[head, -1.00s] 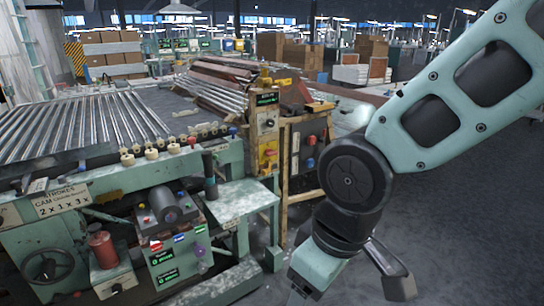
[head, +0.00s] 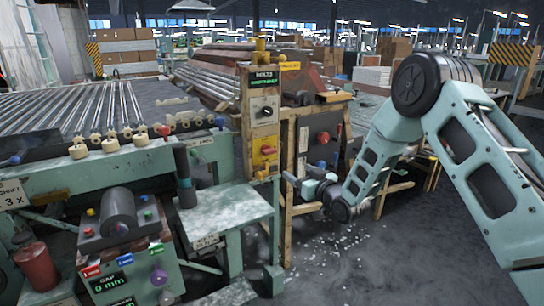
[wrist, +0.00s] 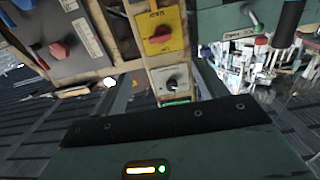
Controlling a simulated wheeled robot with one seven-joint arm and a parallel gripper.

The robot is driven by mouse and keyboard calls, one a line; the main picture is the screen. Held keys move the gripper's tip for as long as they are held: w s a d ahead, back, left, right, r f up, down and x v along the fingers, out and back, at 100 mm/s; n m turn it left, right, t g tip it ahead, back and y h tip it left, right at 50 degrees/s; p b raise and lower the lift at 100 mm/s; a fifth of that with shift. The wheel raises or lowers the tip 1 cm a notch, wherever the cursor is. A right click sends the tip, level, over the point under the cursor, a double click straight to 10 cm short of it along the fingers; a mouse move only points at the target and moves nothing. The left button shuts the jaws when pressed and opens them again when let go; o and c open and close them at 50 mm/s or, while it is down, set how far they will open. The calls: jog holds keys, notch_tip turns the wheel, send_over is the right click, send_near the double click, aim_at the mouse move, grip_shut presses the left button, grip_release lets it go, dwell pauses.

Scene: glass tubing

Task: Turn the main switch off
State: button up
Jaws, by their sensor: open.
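A red rotary knob on a yellow plate (head: 266,150), in the look of a main switch, sits on the narrow wooden post of the machine. In the wrist view, which looks inverted, the yellow plate (wrist: 166,40) is at the top centre; its label is too small to read. A grey panel beside it carries another red knob (head: 323,137), seen at upper left in the wrist view (wrist: 57,50). My gripper (head: 291,184) is open, low and just right of the post, apart from both knobs. Its fingertips are small and hard to make out.
A selector (head: 265,112) sits above the yellow plate. A green side table (head: 225,212) and a control box with a grey cylinder (head: 120,232) stand left of the post. Wooden framing (head: 290,235) surrounds the panel.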

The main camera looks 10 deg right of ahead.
aim_at(271, 153)
jog(key=x, duration=1.7)
jog(key=shift+w, duration=0.1)
jog(key=c, duration=1)
